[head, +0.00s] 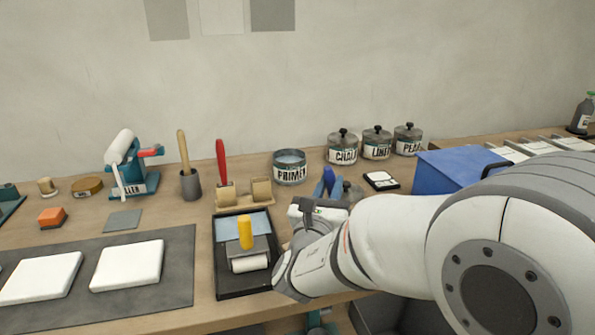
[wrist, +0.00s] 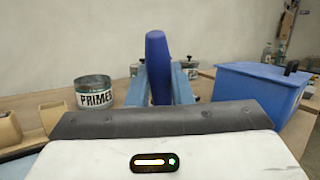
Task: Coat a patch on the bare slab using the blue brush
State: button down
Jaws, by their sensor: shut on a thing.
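My gripper (head: 328,192) is shut on the blue brush (wrist: 158,62). Its thick blue handle stands upright between the two fingers in the wrist view, and its bristles are hidden. In the head view the gripper is over the bench, right of the black tray. Two pale slabs lie on the dark mat at the left: a right slab (head: 127,265) and a left slab (head: 40,278). Both look plain white, and I cannot tell which is bare. The open PRIMER can (head: 290,168) stands behind the gripper, apart from it. It also shows in the wrist view (wrist: 93,95).
A black tray (head: 222,288) holds a yellow-handled roller (head: 246,240). A holder (head: 258,190) with a red-handled brush (head: 221,162) stands behind it. Lidded pots (head: 342,148) stand at the back. A blue box (head: 440,172) is to the right. A roller stand (head: 130,180) is at the left.

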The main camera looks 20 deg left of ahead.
aim_at(330, 174)
jog(key=shift+s+d+r, duration=0.1)
jog(key=shift+s+r, duration=0.1)
jog(key=shift+r, duration=0.95)
jog(key=shift+w+r+p, duration=0.15)
jog(key=shift+r+p, duration=0.55)
jog(key=shift+p, duration=0.05)
jog(key=shift+r+p, duration=1.2)
jog(key=shift+r, duration=0.7)
